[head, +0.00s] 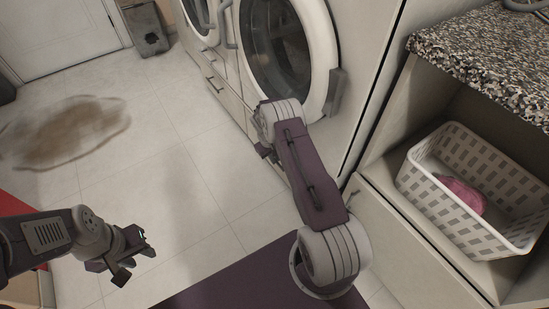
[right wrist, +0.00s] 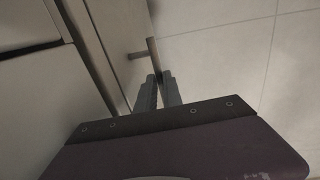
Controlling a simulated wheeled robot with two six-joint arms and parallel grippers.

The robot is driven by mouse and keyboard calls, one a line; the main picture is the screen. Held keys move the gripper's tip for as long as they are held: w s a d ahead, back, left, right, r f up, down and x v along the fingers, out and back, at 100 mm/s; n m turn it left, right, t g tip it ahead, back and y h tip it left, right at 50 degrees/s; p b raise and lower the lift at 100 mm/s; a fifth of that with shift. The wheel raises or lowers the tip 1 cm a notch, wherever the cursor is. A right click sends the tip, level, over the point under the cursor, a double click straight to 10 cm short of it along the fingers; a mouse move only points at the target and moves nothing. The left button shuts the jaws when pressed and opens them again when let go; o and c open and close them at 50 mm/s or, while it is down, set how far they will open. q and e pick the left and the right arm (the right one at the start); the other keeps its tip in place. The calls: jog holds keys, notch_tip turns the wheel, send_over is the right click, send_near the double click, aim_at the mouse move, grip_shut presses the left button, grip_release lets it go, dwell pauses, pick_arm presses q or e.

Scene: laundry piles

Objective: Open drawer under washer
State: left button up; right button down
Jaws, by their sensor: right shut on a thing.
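The washer (head: 283,45) with its round glass door stands at the upper middle of the head view. The pale drawer front under it (head: 236,107) is partly hidden by my right arm. In the right wrist view a drawer handle (right wrist: 150,48) sticks out from a pale panel (right wrist: 123,40). My right gripper (right wrist: 160,80) is shut on this handle, low beside the drawer; in the head view its fingertips (head: 262,150) are small and dark. I cannot tell how far the drawer stands out. My left gripper (head: 138,256) is empty over the floor, its fingers apart.
A second machine (head: 203,18) with a drawer handle (head: 213,86) below stands farther left. A white basket (head: 455,225) with a pink cloth sits in the right cubby under a speckled counter (head: 480,50). Tiled floor before the drawer is clear.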

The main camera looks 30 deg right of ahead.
dwell(0.3)
